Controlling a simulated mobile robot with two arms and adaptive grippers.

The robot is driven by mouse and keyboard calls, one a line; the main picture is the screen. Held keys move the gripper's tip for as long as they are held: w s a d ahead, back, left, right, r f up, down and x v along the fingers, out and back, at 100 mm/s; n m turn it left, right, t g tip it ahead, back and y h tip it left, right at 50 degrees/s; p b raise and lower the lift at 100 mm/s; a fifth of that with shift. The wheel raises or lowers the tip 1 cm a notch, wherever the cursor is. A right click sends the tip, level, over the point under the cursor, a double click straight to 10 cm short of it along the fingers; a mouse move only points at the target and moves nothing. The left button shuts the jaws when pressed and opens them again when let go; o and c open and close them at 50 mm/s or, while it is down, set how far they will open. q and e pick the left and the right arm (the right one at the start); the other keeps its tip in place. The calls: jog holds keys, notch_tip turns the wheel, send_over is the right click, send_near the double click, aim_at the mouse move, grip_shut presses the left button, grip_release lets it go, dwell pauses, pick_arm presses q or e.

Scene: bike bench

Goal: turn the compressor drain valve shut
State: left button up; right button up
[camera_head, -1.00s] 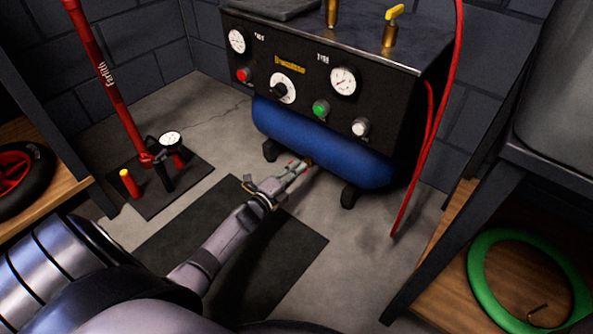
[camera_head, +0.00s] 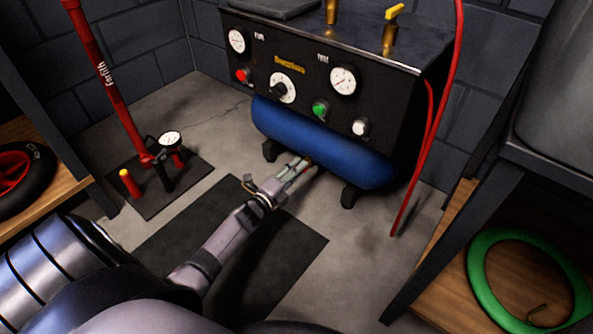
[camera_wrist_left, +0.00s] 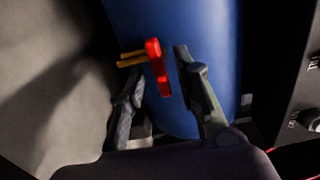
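The compressor's blue tank (camera_head: 330,150) has a drain valve low on its underside. In the left wrist view the valve shows as a red handle (camera_wrist_left: 158,68) beside a brass stem (camera_wrist_left: 131,59), in front of the blue tank (camera_wrist_left: 185,25). My left gripper (camera_head: 302,163) reaches under the tank in the head view. In the left wrist view its two fingers (camera_wrist_left: 159,64) are apart, with the red handle between them. A gap shows between the handle and the right-hand finger; contact with the other finger is unclear. In the head view the valve is mostly hidden. My right gripper is not in view.
The black control panel (camera_head: 300,112) with gauges and knobs sits above the tank. A red hose (camera_head: 415,165) hangs at its right. A red floor pump (camera_head: 120,100) stands left on a dark mat. A bench with a green tyre (camera_head: 480,275) is at right.

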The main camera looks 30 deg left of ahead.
pick_arm(q)
jog(key=s, duration=1.2)
jog(key=shift+a, duration=0.45)
